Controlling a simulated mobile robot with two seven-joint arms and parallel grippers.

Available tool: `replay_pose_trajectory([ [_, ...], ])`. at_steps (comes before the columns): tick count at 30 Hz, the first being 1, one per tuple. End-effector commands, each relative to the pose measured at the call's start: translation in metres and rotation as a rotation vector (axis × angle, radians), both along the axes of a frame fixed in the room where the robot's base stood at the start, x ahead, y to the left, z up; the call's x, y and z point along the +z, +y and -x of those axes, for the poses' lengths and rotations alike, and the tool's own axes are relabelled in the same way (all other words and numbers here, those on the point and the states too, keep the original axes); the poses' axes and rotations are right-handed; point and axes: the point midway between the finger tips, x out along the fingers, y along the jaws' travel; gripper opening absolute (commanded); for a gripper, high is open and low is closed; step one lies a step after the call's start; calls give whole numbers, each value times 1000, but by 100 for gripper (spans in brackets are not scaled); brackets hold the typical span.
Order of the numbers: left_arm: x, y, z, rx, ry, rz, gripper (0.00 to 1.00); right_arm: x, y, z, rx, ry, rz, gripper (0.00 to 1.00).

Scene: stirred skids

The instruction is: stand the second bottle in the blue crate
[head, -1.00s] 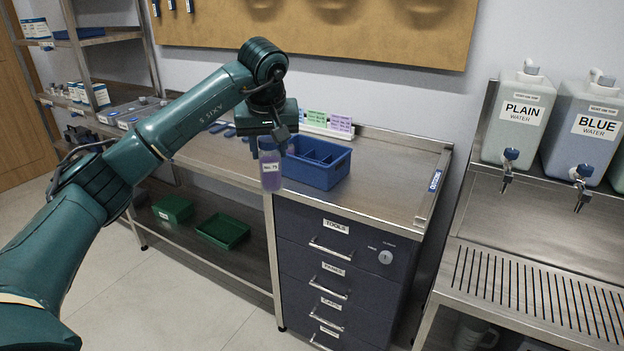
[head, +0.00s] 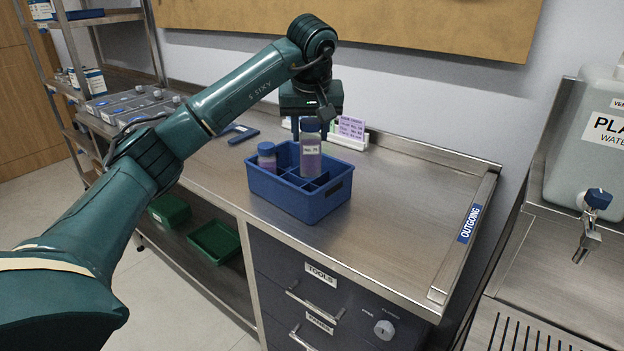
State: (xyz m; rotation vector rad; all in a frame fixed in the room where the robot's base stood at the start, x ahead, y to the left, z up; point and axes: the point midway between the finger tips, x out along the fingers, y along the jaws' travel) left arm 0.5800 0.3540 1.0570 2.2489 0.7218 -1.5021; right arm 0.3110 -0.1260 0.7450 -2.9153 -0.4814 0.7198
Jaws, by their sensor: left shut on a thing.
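The blue crate (head: 318,207) stands on the steel worktop and has dividers inside. One bottle with a blue cap and purple contents (head: 267,157) stands in its left part. My left gripper (head: 309,126) is shut on a second bottle (head: 311,160), which has purple contents and a white label. This bottle is upright over the back middle of the crate. Its lower end is at the dividers, and I cannot tell whether it touches the crate floor. My right gripper is not in view.
Card holders with a purple card (head: 350,127) stand behind the crate. The worktop right of the crate is clear up to the OUTGOING label (head: 469,223). A water tank (head: 587,150) stands at right.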

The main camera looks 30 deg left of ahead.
Motion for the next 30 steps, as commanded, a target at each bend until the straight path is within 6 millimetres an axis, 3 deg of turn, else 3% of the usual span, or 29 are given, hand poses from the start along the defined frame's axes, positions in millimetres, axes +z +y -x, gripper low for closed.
replay_pose_trajectory([
  [6, -43, 1, 1, 1, 4, -1, 14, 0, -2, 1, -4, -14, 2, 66],
  [14, -65, 0, 1, 1, 3, 0, 14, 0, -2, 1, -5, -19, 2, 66],
  [19, -90, 0, 1, 1, 4, 0, 14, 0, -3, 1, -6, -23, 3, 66],
  [30, -96, 0, 1, 0, 1, -1, 14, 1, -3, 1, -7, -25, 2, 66],
])
